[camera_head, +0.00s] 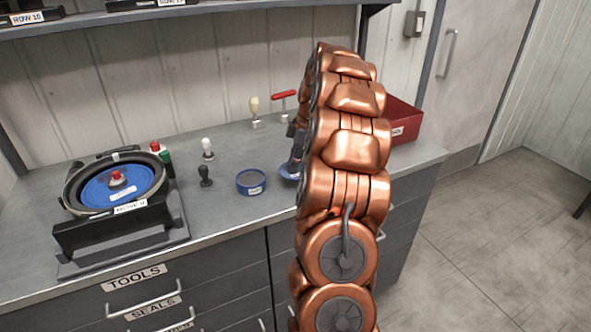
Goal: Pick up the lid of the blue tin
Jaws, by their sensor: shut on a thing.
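The blue tin (251,189) stands open on the counter, with a pale label on its front. Its blue lid (287,173) is just to the right of the tin, apart from it and partly hidden behind my copper arm. My gripper (295,162) shows only as dark parts at the left edge of the arm, pointing down at the lid. It is shut on the lid. The fingertips are mostly hidden, and I cannot tell whether the lid touches the counter.
A seed meter with a blue disc (97,192) stands at left on the counter (222,218). Dark (205,179) and white-topped (208,149) hand stamps stand left of the tin. A red-handled tool (284,95) is behind; a red bin (405,122) is at right.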

